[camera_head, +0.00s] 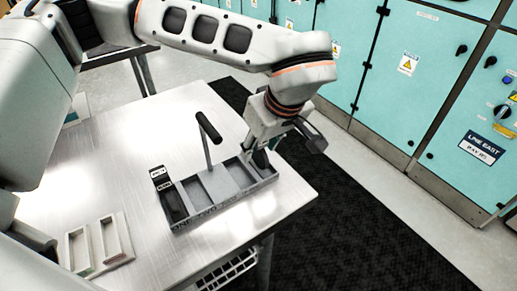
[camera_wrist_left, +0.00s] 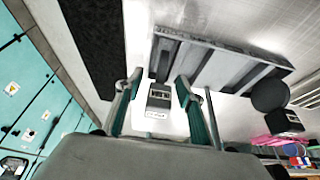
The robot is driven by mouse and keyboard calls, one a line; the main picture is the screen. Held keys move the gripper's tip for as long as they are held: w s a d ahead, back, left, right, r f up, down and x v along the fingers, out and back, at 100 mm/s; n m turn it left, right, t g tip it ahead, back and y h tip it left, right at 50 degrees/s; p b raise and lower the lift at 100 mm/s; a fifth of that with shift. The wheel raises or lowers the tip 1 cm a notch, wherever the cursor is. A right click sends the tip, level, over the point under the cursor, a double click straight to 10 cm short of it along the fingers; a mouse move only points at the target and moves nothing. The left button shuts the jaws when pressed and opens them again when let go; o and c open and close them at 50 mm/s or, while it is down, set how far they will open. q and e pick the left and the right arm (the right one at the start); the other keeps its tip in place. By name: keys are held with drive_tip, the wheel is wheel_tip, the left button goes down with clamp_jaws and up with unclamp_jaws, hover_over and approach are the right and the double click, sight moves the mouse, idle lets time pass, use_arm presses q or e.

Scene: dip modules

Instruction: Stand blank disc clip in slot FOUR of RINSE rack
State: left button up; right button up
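The grey RINSE rack (camera_head: 225,203) lies on the steel table, its slots in a row with "ONE" and "TWO" lettered on the front. My left gripper (camera_head: 262,158) is over its right end, the slot FOUR end. In the left wrist view the teal-padded fingers (camera_wrist_left: 158,85) are open, with a gap on each side of a pale-topped clip (camera_wrist_left: 158,100). This clip appears to stand at the rack's end slot; its label is too small to read surely, and its lower part is hidden. My right gripper is not in view.
A black clip (camera_head: 172,203) stands in the rack's left end slot. A post with a black handle (camera_head: 209,127) rises behind the rack's middle. A pale two-slot tray (camera_head: 121,236) lies at the table's left front. Teal cabinets (camera_head: 400,70) stand beyond.

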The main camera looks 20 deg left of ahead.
use_arm(q)
drive_tip(key=v, duration=1)
